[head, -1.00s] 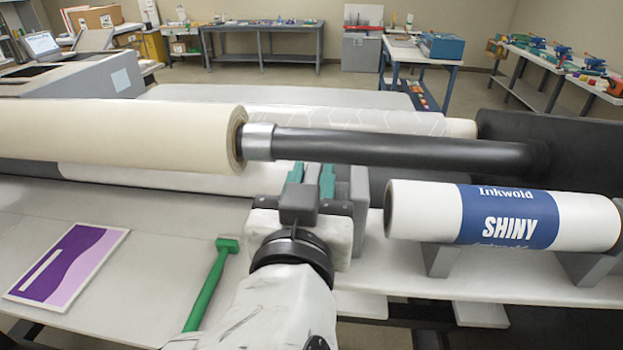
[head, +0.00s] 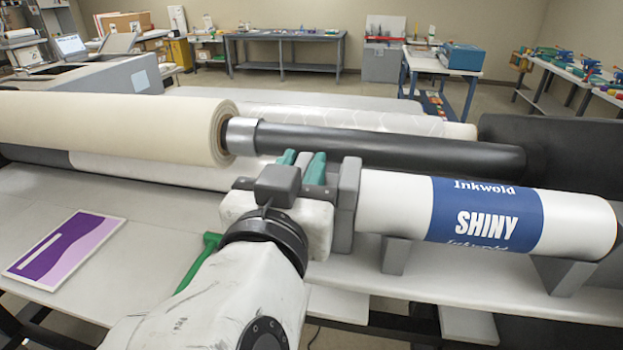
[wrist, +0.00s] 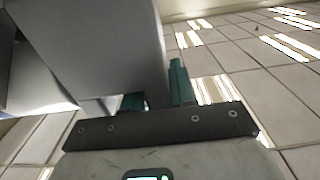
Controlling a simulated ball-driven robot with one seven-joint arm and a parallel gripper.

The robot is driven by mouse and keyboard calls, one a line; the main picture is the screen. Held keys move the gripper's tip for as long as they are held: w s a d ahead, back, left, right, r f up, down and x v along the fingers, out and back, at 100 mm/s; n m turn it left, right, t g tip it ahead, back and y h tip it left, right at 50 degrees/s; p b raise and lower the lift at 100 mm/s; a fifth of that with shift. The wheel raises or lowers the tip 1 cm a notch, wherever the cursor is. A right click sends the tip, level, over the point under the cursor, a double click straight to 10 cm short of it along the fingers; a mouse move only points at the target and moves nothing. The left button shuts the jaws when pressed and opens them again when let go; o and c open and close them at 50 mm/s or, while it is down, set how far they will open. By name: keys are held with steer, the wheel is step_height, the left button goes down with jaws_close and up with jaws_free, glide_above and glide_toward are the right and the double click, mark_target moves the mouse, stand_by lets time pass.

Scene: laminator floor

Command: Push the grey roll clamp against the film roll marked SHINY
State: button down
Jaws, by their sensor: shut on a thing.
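The film roll (head: 485,218) marked SHINY is white with a blue band and lies on grey supports at the right in the head view. The grey roll clamp (head: 344,205) is an upright block at the left end of this roll. It appears to touch the roll end, with no gap showing. My gripper (head: 302,158), with green fingers, is just left of the clamp and shut on it; the grip itself is partly hidden. In the wrist view the clamp (wrist: 95,48) is a large grey block against the green fingers (wrist: 157,88).
A cream roll (head: 110,125) on a black shaft (head: 400,152) with a silver collar (head: 240,136) lies behind my gripper. A green-handled tool (head: 200,262) and a purple print (head: 65,248) lie on the table at left.

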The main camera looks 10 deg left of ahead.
steer(key=shift+d, duration=0.3)
steer(key=c, duration=1)
jaws_free()
steer(key=shift+d, duration=0.15)
steer(key=shift+s, duration=0.25)
steer(key=s+b, duration=0.3)
steer(key=s, duration=0.7)
steer(key=shift+s+a, duration=0.15)
steer(key=shift+a, duration=0.1)
